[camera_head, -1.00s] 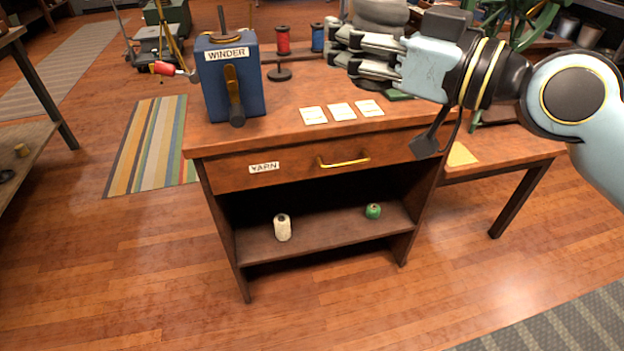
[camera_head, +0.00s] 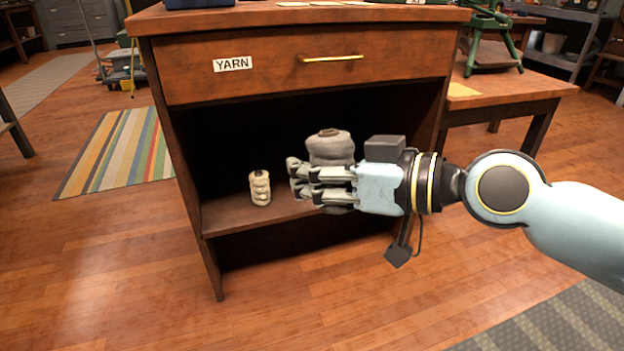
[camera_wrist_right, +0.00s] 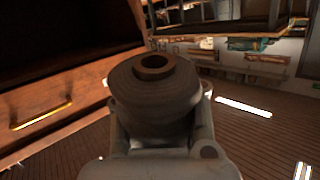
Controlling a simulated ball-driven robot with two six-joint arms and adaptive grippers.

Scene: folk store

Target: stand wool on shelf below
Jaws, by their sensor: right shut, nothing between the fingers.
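The grey wool (camera_head: 331,148), a round wound bundle with a brown core, is upright at the fingers of my right gripper (camera_head: 300,184), in front of the shelf opening. In the right wrist view the wool (camera_wrist_right: 155,95) fills the middle, just ahead of the gripper (camera_wrist_right: 158,135). The right fingers are shut; the wool hides their inner faces, so I cannot see how it rests against them. The shelf below (camera_head: 232,213) is the low board under the yarn drawer. My left gripper is not in view.
A cream wool cone (camera_head: 260,188) stands on the shelf, left of my right gripper. The drawer (camera_head: 300,68) with a brass handle (camera_head: 331,58) is above the opening. The cabinet's right side (camera_head: 432,125) is behind my wrist. A side table (camera_head: 515,92) stands to the right.

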